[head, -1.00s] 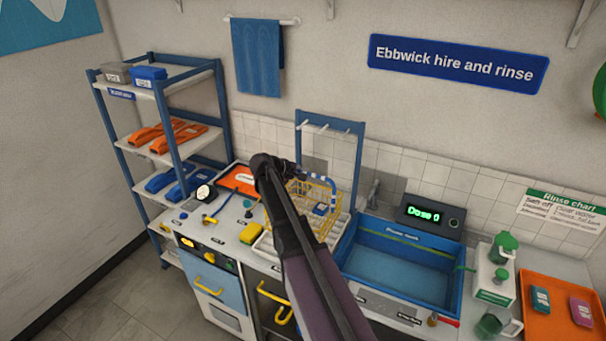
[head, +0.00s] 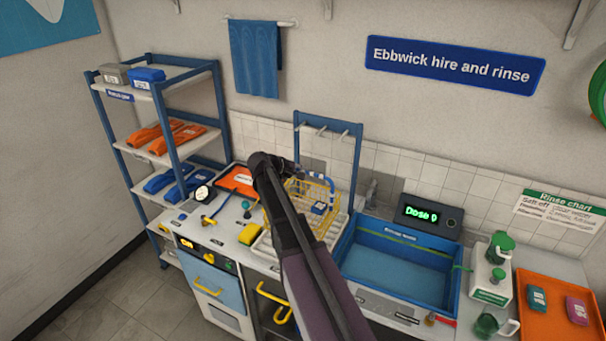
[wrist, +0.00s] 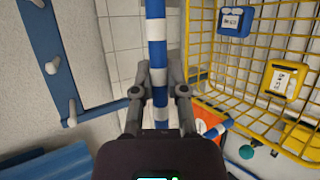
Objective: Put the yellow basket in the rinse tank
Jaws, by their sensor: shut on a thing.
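The yellow wire basket (head: 326,222) is over the pale rack left of the rinse tank; I cannot tell whether it touches the rack. My gripper (wrist: 158,90) is shut on its blue-and-white striped handle (wrist: 156,32), which runs between the fingers in the wrist view. The basket's mesh (wrist: 228,72) fills the right of that view. A blue labelled block (wrist: 235,21) and a yellow labelled block (wrist: 284,79) show in or behind the mesh. The blue rinse tank (head: 400,268) is open, to the right of the basket. My arm hides part of the counter.
A blue frame with pegs (head: 328,125) stands behind the basket. A tap (head: 370,192) and a dose display (head: 428,216) are behind the tank. A green-topped dispenser (head: 494,270) and an orange tray (head: 550,310) stand right of it.

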